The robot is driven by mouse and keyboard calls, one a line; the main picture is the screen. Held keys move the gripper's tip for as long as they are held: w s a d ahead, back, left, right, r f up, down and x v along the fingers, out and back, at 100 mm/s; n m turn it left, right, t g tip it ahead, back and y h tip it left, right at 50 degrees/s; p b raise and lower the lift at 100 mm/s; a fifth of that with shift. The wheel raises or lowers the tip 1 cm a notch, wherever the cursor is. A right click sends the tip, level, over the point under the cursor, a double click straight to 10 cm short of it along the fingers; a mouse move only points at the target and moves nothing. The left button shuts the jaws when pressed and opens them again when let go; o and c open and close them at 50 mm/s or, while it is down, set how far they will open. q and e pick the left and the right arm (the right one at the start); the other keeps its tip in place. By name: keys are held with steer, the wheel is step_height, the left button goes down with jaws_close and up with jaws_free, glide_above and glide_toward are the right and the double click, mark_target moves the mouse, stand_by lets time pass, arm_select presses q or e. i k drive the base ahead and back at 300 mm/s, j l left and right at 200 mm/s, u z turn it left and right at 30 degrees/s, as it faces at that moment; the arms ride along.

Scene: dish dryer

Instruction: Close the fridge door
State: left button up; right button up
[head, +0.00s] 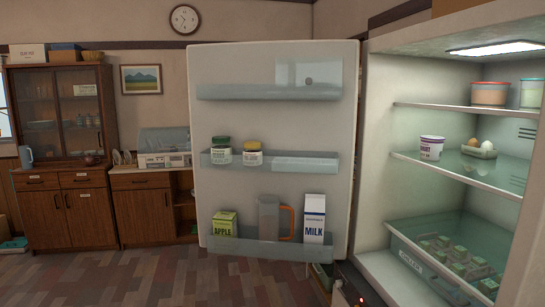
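The fridge door (275,115) stands wide open in the head view, its white inner face with clear shelves turned towards me. Its right edge is beside the fridge body (372,190), which is lit inside. The door's shelves hold two jars, a green apple carton (224,225), a jug with an orange handle (268,218) and a milk carton (314,220). The outer face of the door is hidden. Neither of my grippers is in view.
Inside the fridge are a yogurt tub (431,148), an egg holder (478,150) and a clear drawer (412,250) with several green packs. A wooden cabinet (70,215) and a low counter (150,210) stand at the back left. The floor (120,275) at the front left is clear.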

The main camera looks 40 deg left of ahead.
mark_target(243, 91)
steer(key=j+z, duration=0.2)
steer(key=j, duration=0.5)
steer(key=j+z, duration=0.2)
steer(key=j, duration=0.55)
steer(key=j+z, duration=0.2)
steer(key=j, duration=0.55)
steer(key=k+j+z, duration=0.1)
steer(key=j+z, duration=0.15)
steer(key=j, duration=0.45)
steer(key=k+j+z, duration=0.15)
steer(key=j, duration=0.3)
steer(key=j+z, duration=0.15)
steer(key=j, duration=0.3)
steer(key=k+j+z, duration=0.2)
steer(key=j, duration=0.25)
steer(key=k+j+z, duration=0.15)
steer(key=j, duration=0.25)
steer(key=k+j+z, duration=0.15)
steer(key=j, duration=0.25)
steer(key=k+j+z, duration=0.15)
steer(key=j, duration=0.25)
